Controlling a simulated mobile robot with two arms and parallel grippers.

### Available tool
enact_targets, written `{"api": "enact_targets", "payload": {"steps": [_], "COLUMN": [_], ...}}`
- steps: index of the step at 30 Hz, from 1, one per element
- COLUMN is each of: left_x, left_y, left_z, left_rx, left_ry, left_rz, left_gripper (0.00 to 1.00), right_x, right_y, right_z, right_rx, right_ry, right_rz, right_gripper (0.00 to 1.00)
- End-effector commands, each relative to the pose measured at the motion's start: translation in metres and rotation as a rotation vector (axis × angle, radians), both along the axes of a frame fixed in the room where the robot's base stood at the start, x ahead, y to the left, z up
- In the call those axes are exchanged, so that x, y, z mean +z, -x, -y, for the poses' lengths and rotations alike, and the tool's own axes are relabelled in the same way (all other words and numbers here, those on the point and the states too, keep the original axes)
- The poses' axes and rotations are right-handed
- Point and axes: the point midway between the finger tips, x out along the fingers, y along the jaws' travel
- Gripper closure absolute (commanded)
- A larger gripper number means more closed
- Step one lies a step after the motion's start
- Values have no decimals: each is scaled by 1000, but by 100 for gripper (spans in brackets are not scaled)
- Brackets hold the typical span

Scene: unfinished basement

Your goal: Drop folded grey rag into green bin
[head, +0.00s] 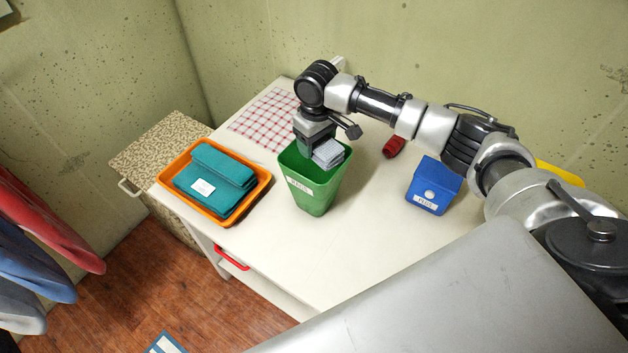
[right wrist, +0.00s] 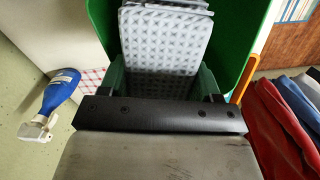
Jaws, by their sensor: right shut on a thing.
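The folded grey rag (head: 328,152) is in my right gripper (head: 318,150), at the mouth of the green bin (head: 312,192). The gripper points down and is shut on the rag. In the right wrist view the patterned grey rag (right wrist: 165,38) sits between the fingers, with the green wall of the bin (right wrist: 100,20) around it. The bin stands upright on the white table and has a pale label on its front. The bin's floor is hidden. My left gripper is not in view.
An orange tray (head: 260,193) with folded teal cloth (head: 215,178) stands left of the bin. A blue box (head: 433,186) and a red object (head: 394,147) are to its right. A checked cloth (head: 262,118) lies behind. A blue bottle (right wrist: 60,90) shows in the right wrist view.

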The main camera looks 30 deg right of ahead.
Motion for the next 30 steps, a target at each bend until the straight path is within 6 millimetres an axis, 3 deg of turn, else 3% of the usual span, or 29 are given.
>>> {"api": "enact_targets", "payload": {"steps": [3,4,9,20,23,30], "left_x": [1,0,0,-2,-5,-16], "left_y": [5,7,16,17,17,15], "left_z": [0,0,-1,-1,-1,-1], "left_rx": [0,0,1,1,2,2], "left_ry": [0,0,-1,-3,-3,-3], "left_rz": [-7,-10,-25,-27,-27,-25], "left_gripper": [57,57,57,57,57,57], "right_x": [1,1,1,5,17,65], "right_y": [0,0,0,-1,-1,-1], "right_z": [0,0,0,0,0,0], "right_rx": [0,0,0,0,0,0], "right_ry": [0,0,0,-1,-2,-2], "right_rz": [1,1,1,2,5,6], "right_gripper": [60,34,8,7,7,7]}}
